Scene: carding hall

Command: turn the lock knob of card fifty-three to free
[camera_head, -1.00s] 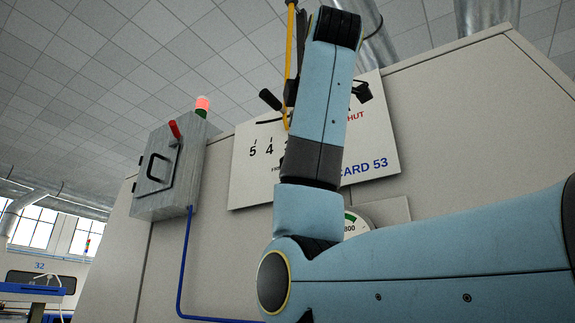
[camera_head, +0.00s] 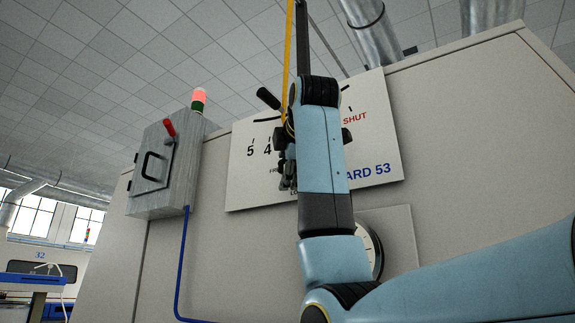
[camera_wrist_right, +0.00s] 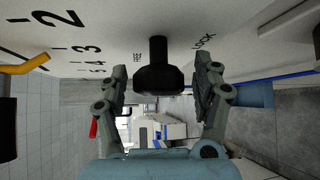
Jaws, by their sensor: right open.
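The black lock knob (camera_wrist_right: 160,80) sticks out from the white panel on a short stem in the right wrist view. Lettering reading "lock" is on its right, and a tiny word, too small to read surely, is on its left. My right gripper (camera_wrist_right: 163,88) is open, one finger on each side of the knob, with visible gaps. In the head view the white card 53 panel (camera_head: 240,180) carries a number scale, "SHUT" and "CARD 53". My left gripper is out of view.
A yellow bar (camera_head: 287,55) passes in front of the panel, near a black-handled lever (camera_head: 268,98). A grey switch box (camera_head: 165,165) with a red handle and a red lamp (camera_head: 198,98) stands left. A round gauge (camera_head: 372,250) sits below the panel, partly behind my arm.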

